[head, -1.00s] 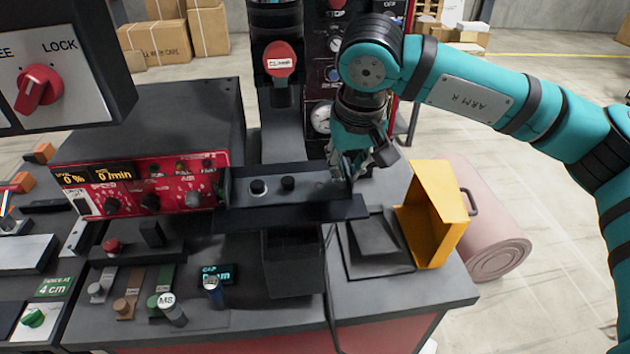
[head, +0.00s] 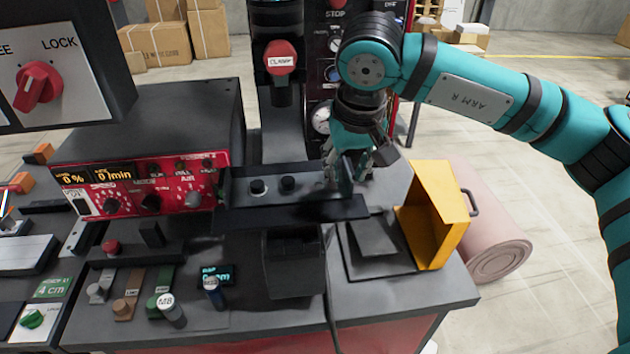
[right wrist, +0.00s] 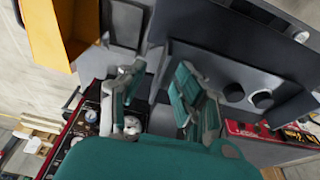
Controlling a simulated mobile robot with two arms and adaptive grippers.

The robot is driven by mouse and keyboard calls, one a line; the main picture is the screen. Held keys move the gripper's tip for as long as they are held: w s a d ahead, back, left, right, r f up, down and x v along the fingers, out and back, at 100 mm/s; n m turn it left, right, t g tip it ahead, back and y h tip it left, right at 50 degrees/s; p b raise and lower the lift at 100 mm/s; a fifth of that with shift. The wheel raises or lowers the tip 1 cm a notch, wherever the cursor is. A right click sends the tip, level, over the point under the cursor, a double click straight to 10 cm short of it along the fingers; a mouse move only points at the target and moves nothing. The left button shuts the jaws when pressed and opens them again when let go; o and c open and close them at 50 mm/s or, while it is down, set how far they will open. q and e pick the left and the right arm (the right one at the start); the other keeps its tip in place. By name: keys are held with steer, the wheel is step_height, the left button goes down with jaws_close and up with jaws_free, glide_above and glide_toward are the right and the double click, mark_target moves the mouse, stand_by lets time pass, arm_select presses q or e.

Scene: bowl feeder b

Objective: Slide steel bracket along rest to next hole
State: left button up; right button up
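The dark steel bracket (head: 272,198) lies along the rest (head: 290,214) in front of the column, with two round black holes or studs in its upright face. In the right wrist view the bracket (right wrist: 217,68) runs off to the right, with the two round features on it. My right gripper (head: 355,178) is at the right end of the bracket, pointing down. In the right wrist view its two teal fingers (right wrist: 157,92) are apart with a gap between them. My left gripper is not in view.
A yellow bin (head: 437,215) stands right of the gripper beside a dark tray (head: 375,242). A red control panel (head: 140,188) is at the left. A red-capped clamp head (head: 280,58) hangs above. Several small levers and knobs fill the front left.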

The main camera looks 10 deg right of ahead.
steer(key=shift+r, duration=0.1)
steer(key=shift+w+p+v, duration=0.25)
steer(key=shift+p+v, duration=0.45)
steer(key=shift+v, duration=0.4)
steer(key=shift+w+p+v, duration=0.3)
steer(key=shift+p+v, duration=0.35)
steer(key=shift+v, duration=0.45)
steer(key=shift+w+p+v, duration=0.25)
steer(key=shift+p+v, duration=0.45)
steer(key=shift+v, duration=0.4)
steer(key=shift+r, duration=0.2)
